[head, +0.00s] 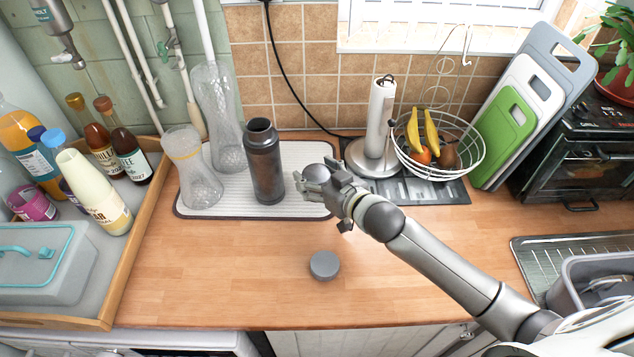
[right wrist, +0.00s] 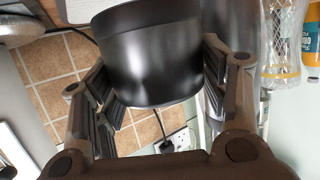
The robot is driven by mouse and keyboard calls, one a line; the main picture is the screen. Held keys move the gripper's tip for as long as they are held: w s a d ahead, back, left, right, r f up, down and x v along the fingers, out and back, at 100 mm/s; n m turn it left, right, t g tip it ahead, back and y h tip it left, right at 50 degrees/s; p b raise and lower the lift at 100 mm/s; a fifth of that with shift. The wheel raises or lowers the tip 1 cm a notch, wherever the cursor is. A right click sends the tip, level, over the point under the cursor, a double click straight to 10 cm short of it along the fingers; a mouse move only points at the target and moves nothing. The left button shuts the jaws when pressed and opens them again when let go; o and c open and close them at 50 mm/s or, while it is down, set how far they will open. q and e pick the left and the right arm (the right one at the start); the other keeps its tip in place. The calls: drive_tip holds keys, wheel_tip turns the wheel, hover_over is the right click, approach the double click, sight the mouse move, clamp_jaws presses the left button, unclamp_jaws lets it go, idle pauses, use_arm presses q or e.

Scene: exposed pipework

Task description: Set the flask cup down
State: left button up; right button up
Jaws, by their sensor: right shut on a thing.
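The flask cup (right wrist: 152,55) is a dark, glossy cup between the two fingers of my right gripper (right wrist: 155,85), which is shut on it in the right wrist view. A round grey lid (head: 324,266) lies on the wooden counter in front. My left gripper is not in view.
A ribbed drying mat (head: 228,204) also holds a glass carafe (head: 195,170) and a tall clear bottle (head: 220,110). A paper towel holder (head: 380,120) and wire fruit basket (head: 470,160) stand behind right. A wooden tray (head: 140,250) edges the left. The counter (head: 220,270) front is mostly clear.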

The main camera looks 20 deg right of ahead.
drive_tip(key=shift+w+f, duration=0.3)
wheel_tip(320, 180, down, 2)
drive_tip(key=shift+f+p, duration=0.15)
drive_tip(key=shift+p, duration=0.35)
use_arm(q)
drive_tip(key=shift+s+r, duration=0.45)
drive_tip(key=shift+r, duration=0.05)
use_arm(e)
drive_tip(key=shift+f, duration=0.35)
drive_tip(key=shift+f, duration=0.1)
drive_tip(key=o, duration=1)
drive_tip(key=shift+f, duration=0.1)
drive_tip(key=shift+o, duration=0.2)
